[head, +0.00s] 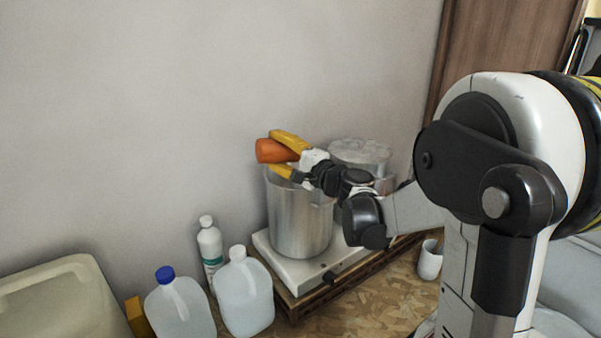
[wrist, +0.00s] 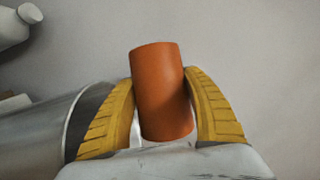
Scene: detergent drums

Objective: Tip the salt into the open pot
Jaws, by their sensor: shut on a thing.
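My gripper (head: 282,156) has yellow fingers and is shut on an orange cylinder (head: 268,151), likely the salt container. In the wrist view the orange cylinder (wrist: 160,90) sits between both yellow fingers. In the head view it lies roughly on its side, over the top of the tall open metal pot (head: 300,225). The pot stands on a white hotplate. The pot's wall also shows at the lower left of the wrist view (wrist: 40,130). The pot's inside and any salt are hidden.
A second metal pot with a lid (head: 358,152) stands behind to the right. A white bottle (head: 210,245), two jugs (head: 245,292) and a pale bin (head: 60,305) stand left of the hotplate (head: 287,267). A white cup (head: 429,262) stands at the right.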

